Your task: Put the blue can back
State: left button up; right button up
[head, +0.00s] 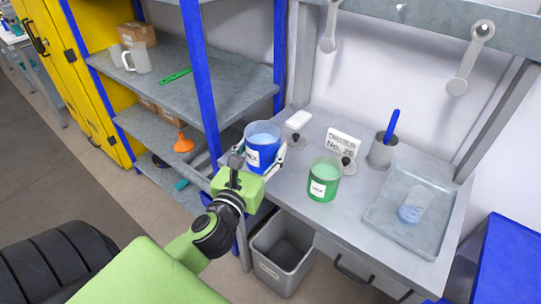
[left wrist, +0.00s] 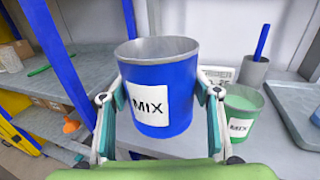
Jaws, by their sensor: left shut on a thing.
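The blue can (head: 262,150) with a white MIX label is upright at the left side of the grey workbench (head: 245,224). My left gripper (head: 262,160) is shut on it, one finger on each side. In the left wrist view the blue can (left wrist: 158,88) stands between the fingers of my left gripper (left wrist: 160,108). Pale contents show inside it in the head view. I cannot tell whether its base touches the bench. My right gripper is not in view.
A green MIX can (head: 323,180) stands close right of the blue one. Behind are a small sign (head: 343,143) and a grey cup (head: 381,152) with a blue handle. A tray (head: 375,222) lies right. A blue shelf post (head: 201,75) stands close left; a bin (head: 283,252) is below.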

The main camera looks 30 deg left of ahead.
aim_at(268, 138)
pick_arm(q)
jog(key=w+a+f, duration=0.1)
jog(key=w, duration=0.1)
jog(key=w+a+f, duration=0.1)
jog(key=w, duration=0.1)
jog(key=w+a+f, duration=0.1)
jog(key=w, duration=0.1)
jog(key=shift+w, duration=0.35)
jog(key=w+f, duration=0.1)
jog(key=w+a+f, duration=0.1)
jog(key=f, duration=0.1)
jog(key=w+f+b, duration=0.1)
jog(key=f, duration=0.1)
jog(key=shift+w+a+f, duration=0.1)
jog(key=shift+w+a, duration=0.3)
jog(key=shift+w+a+f+b, duration=0.1)
jog(key=shift+f+b, duration=0.15)
jog(key=shift+f, duration=0.4)
jog(key=shift+w+d+f+b, duration=0.1)
jog(key=shift+f+b, duration=0.15)
jog(key=shift+f, duration=0.35)
jog(key=shift+w+a+f+b, duration=0.1)
jog(key=shift+f+b, duration=0.15)
jog(key=shift+f, duration=0.4)
jog(key=o, duration=1.1)
jog(key=shift+f, duration=0.25)
jog(key=o, duration=0.4)
jog(key=shift+s+r, duration=0.15)
jog(key=shift+s, duration=0.05)
